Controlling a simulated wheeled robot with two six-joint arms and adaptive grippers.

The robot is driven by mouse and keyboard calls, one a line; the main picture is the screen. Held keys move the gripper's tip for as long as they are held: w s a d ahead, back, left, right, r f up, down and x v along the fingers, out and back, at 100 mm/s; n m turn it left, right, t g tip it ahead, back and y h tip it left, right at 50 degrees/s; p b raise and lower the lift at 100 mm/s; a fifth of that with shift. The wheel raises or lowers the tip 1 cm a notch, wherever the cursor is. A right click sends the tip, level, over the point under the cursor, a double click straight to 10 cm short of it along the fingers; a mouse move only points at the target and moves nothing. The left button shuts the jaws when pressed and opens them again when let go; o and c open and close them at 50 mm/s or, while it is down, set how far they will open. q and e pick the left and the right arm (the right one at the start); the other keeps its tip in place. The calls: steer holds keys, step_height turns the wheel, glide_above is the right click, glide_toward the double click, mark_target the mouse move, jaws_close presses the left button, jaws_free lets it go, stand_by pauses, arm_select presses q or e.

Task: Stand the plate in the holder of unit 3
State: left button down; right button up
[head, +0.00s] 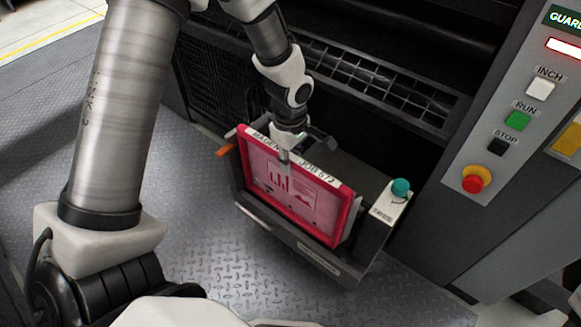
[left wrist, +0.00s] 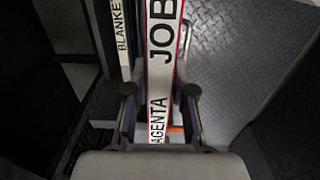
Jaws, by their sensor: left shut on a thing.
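The magenta plate (head: 290,195) is upright, with a white top strip reading "MAGENTA JOB 672". It stands at the dark holder (head: 300,245) low in front of the press unit, its lower edge behind the holder's front wall. I cannot tell whether it rests on the bottom. My left gripper (head: 284,156) is shut on the plate's top edge from above. In the left wrist view the plate's lettered strip (left wrist: 163,45) runs between the two fingers (left wrist: 160,97). My right gripper is not in view.
A white block with a teal knob (head: 401,187) stands at the holder's right end, and an orange-tipped part (head: 225,150) at its left. A strip lettered "BLANKET" (left wrist: 122,35) lies beside the plate. A control panel (head: 515,130) stands right. The tread floor (head: 190,220) is clear.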

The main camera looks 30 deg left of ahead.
arm_select(q)
steer(key=shift+f+b, duration=0.85)
steer(key=shift+f, duration=0.2)
step_height(320, 180, down, 6)
steer(key=b, duration=0.4)
steer(key=shift+f, duration=0.25)
steer(key=shift+f+b, duration=0.3)
steer(key=c, duration=0.9)
jaws_free()
step_height(320, 180, up, 12)
steer(key=shift+s, duration=0.1)
